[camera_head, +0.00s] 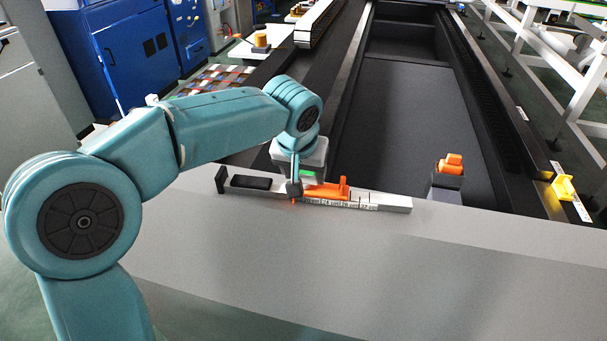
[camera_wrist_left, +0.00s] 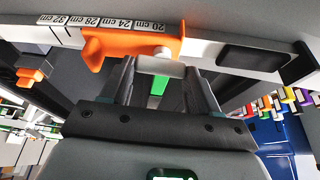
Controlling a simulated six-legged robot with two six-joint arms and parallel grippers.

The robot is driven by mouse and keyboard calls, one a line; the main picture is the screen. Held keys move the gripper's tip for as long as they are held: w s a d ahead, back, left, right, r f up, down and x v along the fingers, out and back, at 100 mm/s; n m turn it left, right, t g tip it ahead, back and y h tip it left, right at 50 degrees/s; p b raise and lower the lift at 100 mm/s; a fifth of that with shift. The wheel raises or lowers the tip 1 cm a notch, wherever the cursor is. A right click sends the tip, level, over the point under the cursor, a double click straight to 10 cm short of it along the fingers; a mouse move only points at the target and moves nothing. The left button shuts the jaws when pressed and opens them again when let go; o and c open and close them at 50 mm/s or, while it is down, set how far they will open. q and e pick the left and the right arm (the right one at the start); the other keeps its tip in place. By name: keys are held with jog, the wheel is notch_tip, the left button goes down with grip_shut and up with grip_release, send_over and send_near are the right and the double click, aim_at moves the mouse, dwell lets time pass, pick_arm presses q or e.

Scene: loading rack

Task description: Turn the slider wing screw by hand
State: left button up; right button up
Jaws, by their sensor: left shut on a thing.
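An orange slider (camera_head: 325,190) sits on a pale rail (camera_head: 395,202) marked in centimetres, lying on the grey ledge. In the left wrist view the slider (camera_wrist_left: 130,43) is upside down beside the 20 to 32 cm marks. A pale wing screw (camera_wrist_left: 160,66) sticks out of the slider's near side. My left gripper (camera_head: 295,188) reaches down at the slider's left end. In the left wrist view its fingers (camera_wrist_left: 160,82) are shut on the wing screw, one on each side. In the head view the screw is hidden by the gripper. My right gripper is in neither view.
A black pad (camera_head: 250,183) and a dark end stop (camera_head: 221,180) are at the rail's left end. A small orange part on a post (camera_head: 449,165) stands to the right. The grey ledge (camera_head: 300,250) in front is clear.

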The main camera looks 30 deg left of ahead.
pick_arm(q)
jog(key=n, duration=0.2)
jog(key=n+g+y+b, duration=0.1)
jog(key=n, duration=0.1)
jog(key=shift+d+f+n+y, duration=0.15)
jog(key=shift+d+n+y, duration=0.05)
jog(key=shift+n+y, duration=0.1)
jog(key=n, duration=0.2)
jog(key=shift+w+n+g+y, duration=0.1)
jog(key=shift+n+g+y, duration=0.2)
jog(key=shift+n, duration=0.1)
jog(key=n+g, duration=0.1)
jog(key=n, duration=0.1)
jog(key=shift+d+n+y+p, duration=0.1)
jog(key=shift+n+y+p, duration=0.2)
jog(key=shift+n+p, duration=0.1)
jog(key=n+g+p, duration=0.1)
jog(key=n+p, duration=0.1)
jog(key=n, duration=0.2)
jog(key=shift+w+g, duration=0.15)
jog(key=shift+g, duration=0.25)
jog(key=shift+w+n+g+p, duration=0.1)
jog(key=shift+n+g+p, duration=0.4)
jog(key=shift+n, duration=0.7)
jog(key=shift+n+g+p, duration=0.3)
jog(key=shift+n+p, duration=0.4)
jog(key=shift+n, duration=0.5)
